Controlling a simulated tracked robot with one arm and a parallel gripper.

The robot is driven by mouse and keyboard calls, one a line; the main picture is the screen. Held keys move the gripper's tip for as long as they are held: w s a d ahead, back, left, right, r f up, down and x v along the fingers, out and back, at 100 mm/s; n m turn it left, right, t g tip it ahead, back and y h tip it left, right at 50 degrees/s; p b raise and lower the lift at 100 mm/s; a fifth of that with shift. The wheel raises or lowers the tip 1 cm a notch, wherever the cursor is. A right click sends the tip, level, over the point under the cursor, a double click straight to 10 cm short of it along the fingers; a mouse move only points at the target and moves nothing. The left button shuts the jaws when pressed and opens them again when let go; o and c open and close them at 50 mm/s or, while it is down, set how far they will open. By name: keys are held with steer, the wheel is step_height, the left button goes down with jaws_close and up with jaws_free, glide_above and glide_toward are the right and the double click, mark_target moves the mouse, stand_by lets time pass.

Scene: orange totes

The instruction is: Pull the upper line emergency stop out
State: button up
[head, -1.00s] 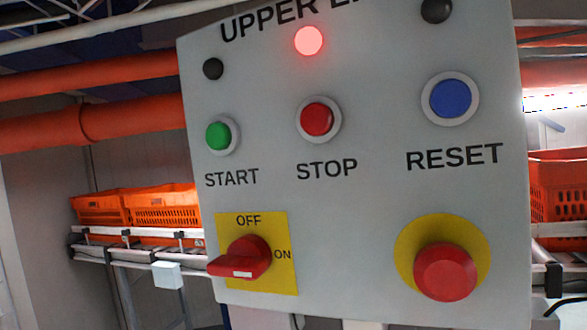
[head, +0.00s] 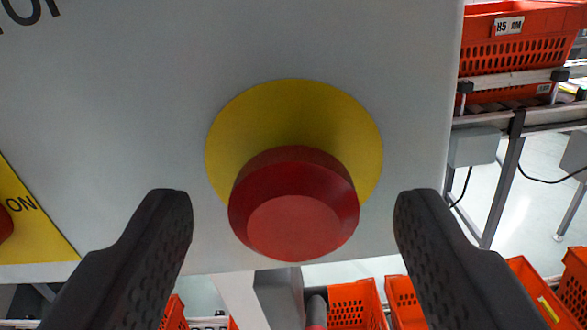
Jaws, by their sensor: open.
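The emergency stop is a red mushroom button (head: 293,205) on a round yellow plate (head: 290,105), low on the grey panel (head: 130,110). My gripper (head: 293,215) is open, with one black finger to the left of the button and one to the right. Both fingers appear clear of the button, with a gap on each side. How far the fingertips are from the panel face is hard to tell. The upper line label is out of view now.
The red rotary switch on its yellow plate (head: 40,235) is cut off at the left edge. Orange totes (head: 520,40) stand on a conveyor rack (head: 500,125) at the right. More orange totes (head: 355,305) lie below the panel. The panel around the button is bare.

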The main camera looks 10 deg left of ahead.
steer(key=shift+w, duration=0.3)
steer(key=c, duration=1.3)
steer(key=shift+d, duration=0.15)
